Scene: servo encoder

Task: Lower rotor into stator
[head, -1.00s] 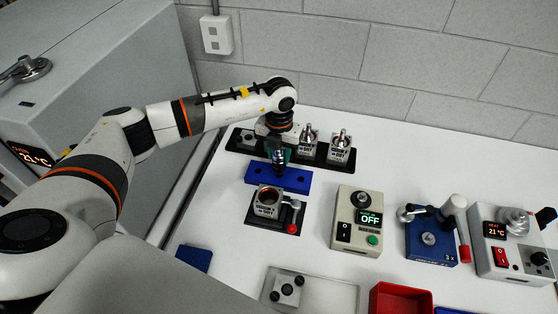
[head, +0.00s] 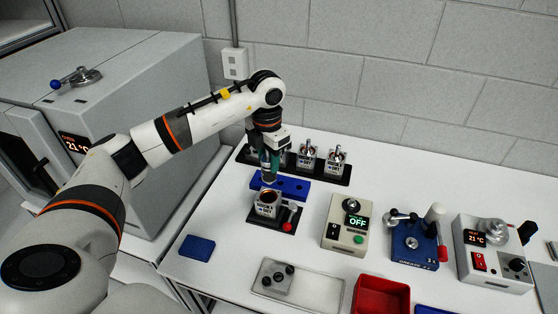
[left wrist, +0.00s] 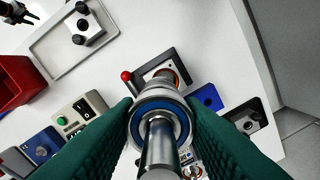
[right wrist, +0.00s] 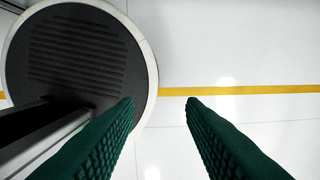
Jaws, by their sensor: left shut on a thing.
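My left gripper (head: 268,164) is shut on the rotor (left wrist: 160,142), a metal shaft with a blue ring. In the head view, the rotor's lower end hangs just above the stator (head: 267,209), a grey block with a round, copper-coloured bore. The stator also shows in the left wrist view (left wrist: 160,68), partly hidden behind the rotor. A gap between rotor and stator is hard to judge, and the rotor looks off to one side of the bore in the wrist view. My right gripper (right wrist: 160,101) is open and empty above the floor, away from the bench.
A red-knobbed lever (head: 290,210) stands beside the stator. Behind is a blue holed block (head: 296,188), then a black rack (head: 325,176) with several units. A box reading OFF (head: 345,225) stands to the right. A metal tray (head: 320,293) and red bin (head: 382,296) are in front.

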